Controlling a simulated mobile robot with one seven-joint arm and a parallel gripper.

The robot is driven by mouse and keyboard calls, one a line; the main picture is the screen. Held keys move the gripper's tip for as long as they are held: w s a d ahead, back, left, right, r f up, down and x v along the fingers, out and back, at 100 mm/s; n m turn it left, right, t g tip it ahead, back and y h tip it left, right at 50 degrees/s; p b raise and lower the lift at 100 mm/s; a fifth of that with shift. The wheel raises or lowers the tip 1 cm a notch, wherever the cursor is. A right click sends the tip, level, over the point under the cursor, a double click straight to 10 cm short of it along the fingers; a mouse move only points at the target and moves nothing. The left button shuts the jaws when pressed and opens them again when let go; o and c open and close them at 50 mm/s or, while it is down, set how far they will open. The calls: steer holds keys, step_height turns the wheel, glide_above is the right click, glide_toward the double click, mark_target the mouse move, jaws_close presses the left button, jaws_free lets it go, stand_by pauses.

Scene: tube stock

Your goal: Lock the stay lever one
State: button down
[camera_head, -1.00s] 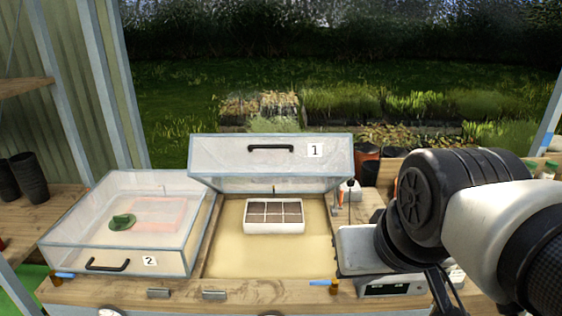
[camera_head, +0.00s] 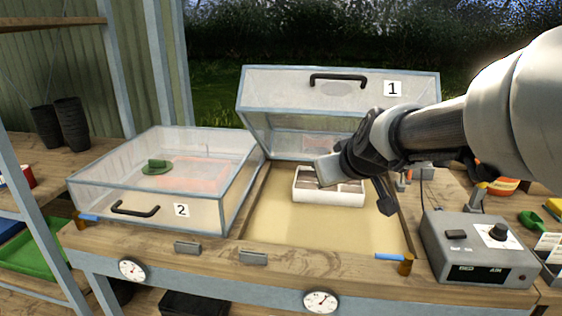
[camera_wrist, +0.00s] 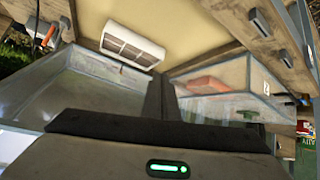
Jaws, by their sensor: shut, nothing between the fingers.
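Lid one (camera_head: 290,92), a clear box lid marked 1, stands tilted open over its sandy bed. A blue lever (camera_head: 388,256) with a brown block (camera_head: 405,266) lies at the front right corner of that bed; I cannot tell for sure that it is the stay lever.
A white seed tray (camera_head: 325,195) sits in the bed, partly hidden by my arm. Closed lid two (camera_head: 110,185) stands left, with another blue lever (camera_head: 88,217). A grey control box (camera_head: 480,255) is at right. Grey catches (camera_head: 253,258) and dials (camera_head: 320,301) line the front.

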steer(key=w+d+f+n+t+h, duration=0.1)
steer(key=w+d+f+h, duration=0.1)
steer(key=w+d, duration=0.4)
steer(key=w+d+f+t+h, duration=0.15)
steer(key=w+d, duration=0.25)
steer(key=w, duration=0.5)
steer(key=w+d+f+n+h, duration=0.2)
steer(key=d+f+h, duration=0.2)
steer(key=d, duration=0.3)
steer(key=w+d+f+n+g+h, duration=0.1)
steer(key=w+d+f+n+h, duration=0.1)
steer(key=d+h, duration=0.5)
step_height(320, 180, down, 3)
steer(key=shift+w+d+r, duration=0.15)
steer(key=shift+w+d, duration=0.15)
steer(key=shift+w, duration=0.4)
steer(key=b+x, duration=0.2)
steer(key=x, duration=0.8)
steer(key=shift+s+r, duration=0.1)
steer(key=shift+s, duration=0.1)
